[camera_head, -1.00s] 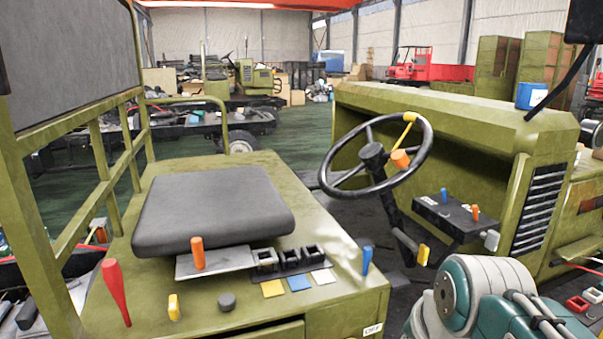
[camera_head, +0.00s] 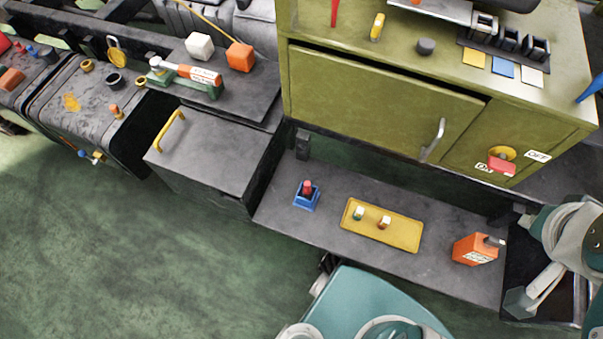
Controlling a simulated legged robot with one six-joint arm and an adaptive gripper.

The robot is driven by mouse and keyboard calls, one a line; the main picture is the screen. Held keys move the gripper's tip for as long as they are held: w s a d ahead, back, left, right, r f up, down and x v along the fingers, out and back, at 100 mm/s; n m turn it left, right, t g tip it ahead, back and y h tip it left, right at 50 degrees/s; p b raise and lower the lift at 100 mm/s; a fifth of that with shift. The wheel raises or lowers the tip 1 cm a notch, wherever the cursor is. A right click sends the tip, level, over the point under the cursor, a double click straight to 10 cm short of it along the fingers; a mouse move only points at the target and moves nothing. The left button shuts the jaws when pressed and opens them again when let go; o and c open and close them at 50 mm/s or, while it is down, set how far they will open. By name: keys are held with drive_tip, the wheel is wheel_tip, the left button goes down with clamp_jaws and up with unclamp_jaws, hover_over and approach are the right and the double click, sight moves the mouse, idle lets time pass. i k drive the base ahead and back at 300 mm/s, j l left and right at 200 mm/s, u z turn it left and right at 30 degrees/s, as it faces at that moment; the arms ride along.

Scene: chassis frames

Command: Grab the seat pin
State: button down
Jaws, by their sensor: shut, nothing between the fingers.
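No part is labelled as the seat pin, and I cannot tell for sure which one it is. A short red pin (camera_head: 307,188) stands upright in a small blue holder (camera_head: 306,202) on the dark lower step (camera_head: 345,255). A grey plate (camera_head: 440,12) under the seat shows at the top edge; the orange handle on it is mostly cut off. A red lever (camera_head: 334,12) and a yellow knob (camera_head: 377,27) stand on the green seat box. My gripper (camera_head: 520,300) is at the far right, beside the step, shut and empty, well apart from these parts.
A yellow tray (camera_head: 365,235) with two small cylinders and an orange can (camera_head: 477,250) share the step. The green cabinet door with its handle (camera_head: 433,140) rises behind. A grey box with a yellow handle (camera_head: 171,130) stands left. Green floor (camera_head: 130,260) is open at lower left.

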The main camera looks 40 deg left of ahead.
sight(307, 190)
drive_tip(key=j+u, duration=0.15)
drive_tip(key=u, duration=0.3)
drive_tip(key=j+u, duration=0.15)
drive_tip(key=u, duration=0.3)
drive_tip(key=j+u, duration=0.15)
drive_tip(key=u, duration=0.3)
drive_tip(key=i+j+u, duration=0.1)
drive_tip(key=j+u, duration=0.15)
drive_tip(key=j, duration=0.1)
